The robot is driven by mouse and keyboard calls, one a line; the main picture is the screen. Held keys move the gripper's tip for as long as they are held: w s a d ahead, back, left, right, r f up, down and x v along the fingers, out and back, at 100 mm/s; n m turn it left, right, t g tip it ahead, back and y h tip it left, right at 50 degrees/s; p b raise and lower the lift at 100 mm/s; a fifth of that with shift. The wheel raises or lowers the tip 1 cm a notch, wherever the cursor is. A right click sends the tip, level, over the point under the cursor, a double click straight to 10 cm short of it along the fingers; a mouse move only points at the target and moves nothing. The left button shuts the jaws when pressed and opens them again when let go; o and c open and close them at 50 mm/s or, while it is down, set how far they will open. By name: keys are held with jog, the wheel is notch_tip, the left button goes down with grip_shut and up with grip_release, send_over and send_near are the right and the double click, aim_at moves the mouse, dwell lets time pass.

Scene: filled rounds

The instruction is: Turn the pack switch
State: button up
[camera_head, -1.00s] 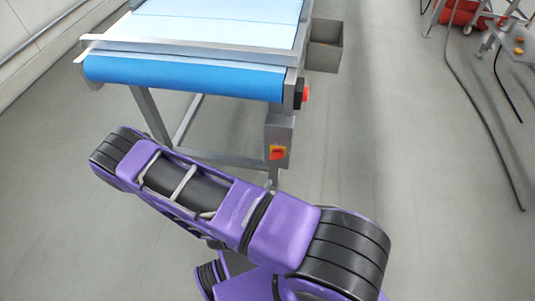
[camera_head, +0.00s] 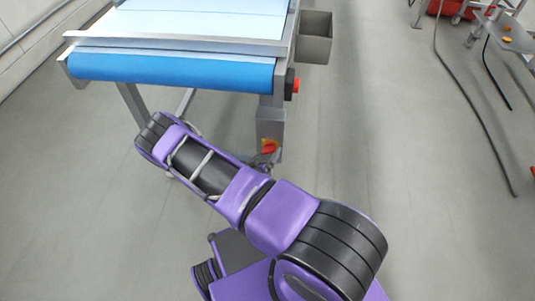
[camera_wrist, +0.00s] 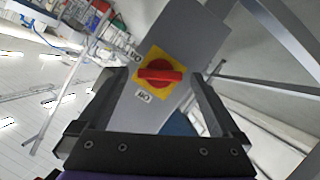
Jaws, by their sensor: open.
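The pack switch (camera_head: 268,146) is a red rotary handle on a yellow plate, mounted on a grey box (camera_head: 270,122) at the conveyor's near right leg. In the wrist view the red handle (camera_wrist: 160,75) lies nearly crosswise on its yellow plate, with small white labels around it that I cannot read surely. My gripper (camera_wrist: 157,79) is open. Its two black fingers stand either side of the switch in the picture, with nothing held. I cannot tell how far the fingertips are from the plate.
The conveyor (camera_head: 170,68) with its blue belt end stands directly ahead. A red button (camera_head: 295,86) sticks out on its right side, above the switch, and a grey bin (camera_head: 314,38) hangs there. A dark cable (camera_head: 470,105) lies on the floor at right. Floor between is clear.

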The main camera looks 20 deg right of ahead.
jog(key=shift+w+d+f, duration=0.2)
jog(key=shift+w+d, duration=0.2)
jog(key=c, duration=1.4)
